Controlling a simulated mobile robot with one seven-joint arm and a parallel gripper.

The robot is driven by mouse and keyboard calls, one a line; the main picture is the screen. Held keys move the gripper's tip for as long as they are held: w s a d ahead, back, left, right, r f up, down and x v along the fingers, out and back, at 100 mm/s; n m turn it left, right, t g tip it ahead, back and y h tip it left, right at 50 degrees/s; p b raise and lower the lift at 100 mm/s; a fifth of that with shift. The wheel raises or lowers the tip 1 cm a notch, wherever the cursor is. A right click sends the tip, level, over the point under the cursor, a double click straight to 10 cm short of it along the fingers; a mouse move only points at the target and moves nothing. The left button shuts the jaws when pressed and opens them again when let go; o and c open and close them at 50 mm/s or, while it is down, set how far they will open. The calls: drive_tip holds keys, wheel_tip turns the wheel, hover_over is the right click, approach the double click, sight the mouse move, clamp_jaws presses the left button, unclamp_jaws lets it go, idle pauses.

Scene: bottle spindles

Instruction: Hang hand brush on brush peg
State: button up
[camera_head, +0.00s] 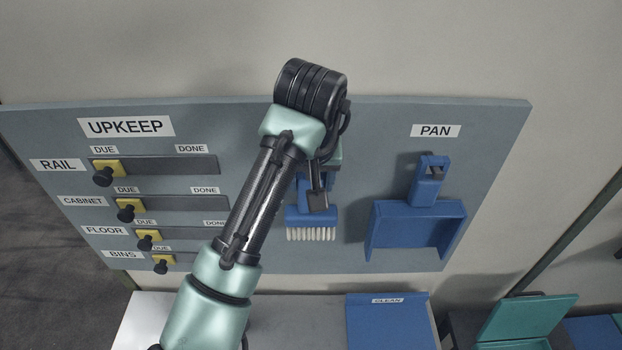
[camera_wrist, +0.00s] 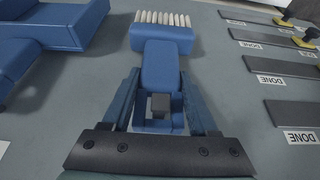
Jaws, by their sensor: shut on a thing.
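The hand brush (camera_head: 310,221) is blue with a row of white bristles pointing down, in front of the grey board. In the wrist view the brush (camera_wrist: 161,38) has its bristles toward the top, and its handle runs down between my fingers. My gripper (camera_wrist: 158,76) is shut on the brush handle, one finger on each side. A dark square block, apparently the brush peg (camera_wrist: 160,104), shows within the handle's end. It looks to stick out through the handle, but how deep it sits is unclear. In the head view my arm hides the upper handle.
A blue dustpan (camera_head: 418,222) hangs on the board to the right, under the PAN label (camera_head: 436,131). Several yellow sliders with black knobs (camera_head: 107,172) are at the left. Below are a white surface (camera_head: 150,315) and a blue CLEAN panel (camera_head: 388,325).

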idle(0.4)
drive_tip(key=o, duration=1.5)
drive_tip(key=shift+c, duration=0.2)
